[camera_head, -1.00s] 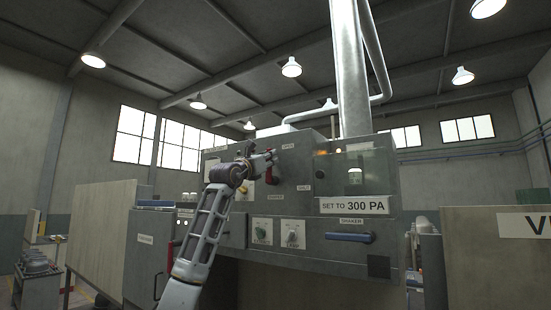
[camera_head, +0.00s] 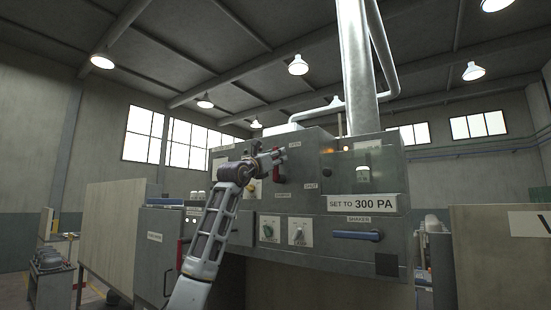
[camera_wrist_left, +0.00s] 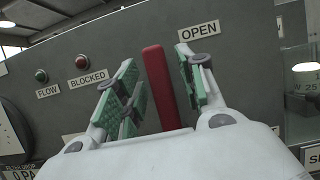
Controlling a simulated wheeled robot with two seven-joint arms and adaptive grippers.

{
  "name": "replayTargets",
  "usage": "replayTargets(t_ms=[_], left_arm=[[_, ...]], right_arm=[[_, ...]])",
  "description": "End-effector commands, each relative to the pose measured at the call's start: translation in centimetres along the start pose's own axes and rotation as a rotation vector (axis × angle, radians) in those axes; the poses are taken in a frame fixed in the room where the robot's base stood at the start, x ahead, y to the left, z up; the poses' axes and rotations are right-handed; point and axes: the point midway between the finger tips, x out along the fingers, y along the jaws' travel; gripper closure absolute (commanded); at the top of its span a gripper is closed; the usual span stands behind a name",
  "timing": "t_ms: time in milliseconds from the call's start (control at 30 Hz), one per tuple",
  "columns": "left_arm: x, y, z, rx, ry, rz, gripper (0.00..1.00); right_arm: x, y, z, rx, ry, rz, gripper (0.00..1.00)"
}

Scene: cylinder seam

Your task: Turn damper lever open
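The red damper lever (camera_wrist_left: 161,88) stands nearly upright on the grey panel in the left wrist view, below and left of the OPEN label (camera_wrist_left: 199,31). My left gripper (camera_wrist_left: 164,92) is open, with its green-padded fingers on either side of the lever. A gap shows between the lever and the left finger; the right finger is close to it, and I cannot tell if it touches. In the head view, the left gripper (camera_head: 275,157) is at the red lever (camera_head: 278,172), partly covering it. The SHUT label (camera_head: 311,185) is lower right. My right gripper is not in view.
The grey cabinet (camera_head: 340,263) carries a blue shaker handle (camera_head: 357,235), two knobs and a SET TO 300 PA sign (camera_head: 361,202). Green (camera_wrist_left: 41,75) and red (camera_wrist_left: 82,61) indicators are left of the lever. A pale panel (camera_head: 485,250) stands at the right.

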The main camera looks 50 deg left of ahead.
Motion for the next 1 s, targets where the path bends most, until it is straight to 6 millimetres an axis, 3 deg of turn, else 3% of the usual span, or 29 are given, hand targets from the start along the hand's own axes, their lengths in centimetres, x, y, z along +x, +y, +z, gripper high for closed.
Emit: replayTargets(t_ms=[367,1000], left_arm=[[-0.6,0.1,0.0,0.002,-0.001,0.001,0.61],[-4.4,0.2,-0.1,0.0,0.0,0.002,0.61]], right_arm=[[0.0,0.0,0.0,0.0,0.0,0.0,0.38],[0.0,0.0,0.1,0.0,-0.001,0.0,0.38]])
